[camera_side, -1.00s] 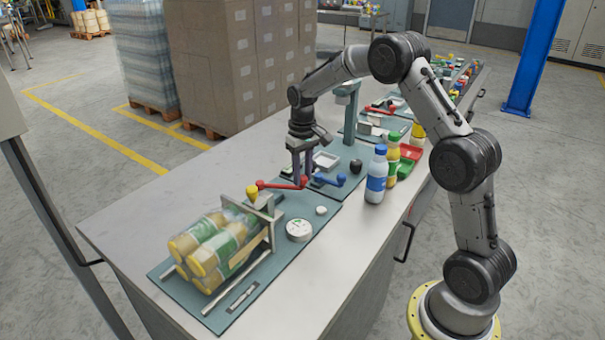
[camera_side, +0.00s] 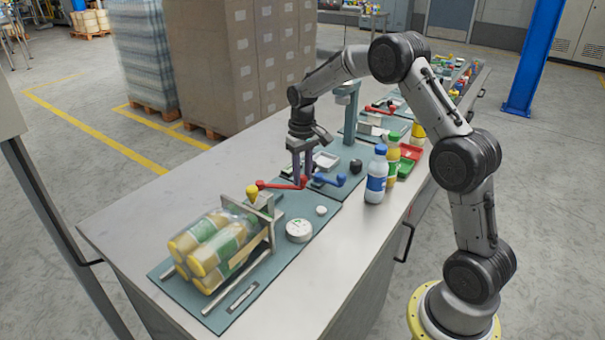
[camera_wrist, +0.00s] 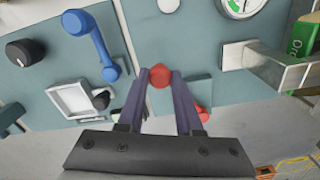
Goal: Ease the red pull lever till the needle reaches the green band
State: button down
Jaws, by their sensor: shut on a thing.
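The red pull lever (camera_side: 279,185) lies across the teal panel in the side view, with a round knob at its right end. In the wrist view its red knob (camera_wrist: 160,76) sits between my fingertips. My gripper (camera_side: 302,184) is shut on that knob. The dial gauge (camera_side: 299,229) is a white round disc nearer the camera on the same panel; in the wrist view only part of its face (camera_wrist: 241,5) shows, with some green at the edge. I cannot read the needle.
A blue lever (camera_side: 330,180) is just right of my gripper. A metal frame holding wrapped bottles (camera_side: 213,245) stands at the left. A blue bottle (camera_side: 376,175) stands at the table's right. A black knob (camera_wrist: 25,52) and white-framed panel (camera_wrist: 83,98) are close by.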

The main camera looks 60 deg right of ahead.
jog(key=shift+w+d+n, duration=0.25)
jog(key=shift+d+n, duration=0.1)
jog(key=shift+n, duration=0.05)
jog(key=c, duration=0.6)
grip_release()
jog(key=shift+r, duration=0.1)
notch_tip(320, 180, up, 14)
jog(key=shift+f, duration=0.15)
dwell(0.6)
